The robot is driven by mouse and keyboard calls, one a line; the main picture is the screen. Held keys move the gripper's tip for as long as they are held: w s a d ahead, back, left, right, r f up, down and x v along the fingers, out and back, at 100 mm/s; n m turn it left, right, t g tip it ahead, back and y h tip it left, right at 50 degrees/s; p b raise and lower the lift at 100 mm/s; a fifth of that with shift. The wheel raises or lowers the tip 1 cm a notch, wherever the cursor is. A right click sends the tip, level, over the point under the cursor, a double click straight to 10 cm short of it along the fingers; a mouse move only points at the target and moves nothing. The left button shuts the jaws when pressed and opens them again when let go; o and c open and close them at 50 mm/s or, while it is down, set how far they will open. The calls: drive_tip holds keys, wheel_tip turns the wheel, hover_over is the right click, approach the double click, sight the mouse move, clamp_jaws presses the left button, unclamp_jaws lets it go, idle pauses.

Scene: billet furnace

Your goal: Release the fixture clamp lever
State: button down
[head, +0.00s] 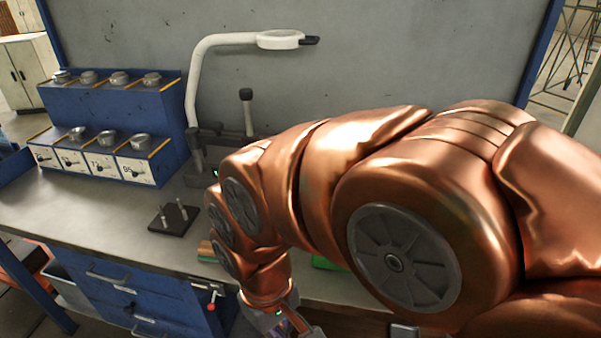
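An upright lever with a black grip (246,105) stands at the back of the bench, and its base is partly hidden behind my arm. A smaller lever with a red ball end (211,301) hangs at the bench's front edge. I cannot tell for certain which one is the fixture clamp lever. My gripper (285,325) is at the bottom edge of the view, right of the red-ended lever and apart from it. Its fingers are cut off or hidden, so its opening does not show.
A blue rack (170,95) with metal pieces stands at the back left. A white lamp arm (215,42) rises behind the bench (105,222). A dark plate with pins (174,220) lies on the bench. Blue drawers (150,300) are below. My copper arm covers the right side.

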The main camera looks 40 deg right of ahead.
drive_tip(key=shift+w, duration=0.1)
drive_tip(key=w+d+r+m+y, duration=0.1)
drive_tip(key=w+d+r, duration=0.25)
drive_tip(key=w, duration=0.35)
drive_tip(key=w+d+r+m+t+b, duration=0.1)
drive_tip(key=w+d+r, duration=0.25)
drive_tip(key=w, duration=0.35)
drive_tip(key=w+d+r+y, duration=0.1)
drive_tip(key=w+d+r, duration=0.2)
drive_tip(key=w+d, duration=0.3)
drive_tip(key=w+d+m, duration=0.2)
drive_tip(key=w+d, duration=0.1)
drive_tip(key=d, duration=0.8)
drive_tip(key=w+d+r+m+t, duration=0.1)
drive_tip(key=w+d, duration=0.2)
drive_tip(key=d, duration=0.8)
drive_tip(key=shift+w+d+m+t+b, duration=0.15)
drive_tip(key=shift+w+m+t+b, duration=0.15)
drive_tip(key=shift+m+b, duration=0.1)
